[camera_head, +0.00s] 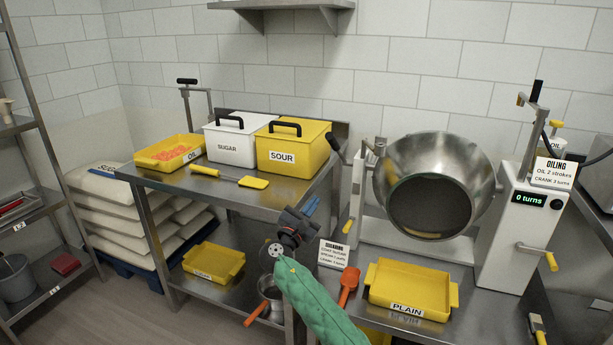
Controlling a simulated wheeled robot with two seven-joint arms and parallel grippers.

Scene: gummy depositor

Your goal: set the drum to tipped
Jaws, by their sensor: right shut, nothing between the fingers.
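The steel drum (388,172) hangs between two uprights on the right-hand bench. Its dark round face points toward me and somewhat down. A lever with a black grip (337,147) stands at the drum's left upright, leaning up and left. My right gripper (312,206) has blue fingertips. It is shut and empty, in front of the left bench's right end, left of the drum and below the lever, apart from both in the picture. My right arm, in a green sleeve, comes in from the bottom. My left gripper is out of view.
A white housing (510,230) with a "0 turns" display and a yellow-handled crank (551,261) stands right of the drum. A yellow PLAIN tray (412,297) and an orange scoop (348,284) lie below it. Sugar (229,148) and sour (288,155) bins stand on the left bench.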

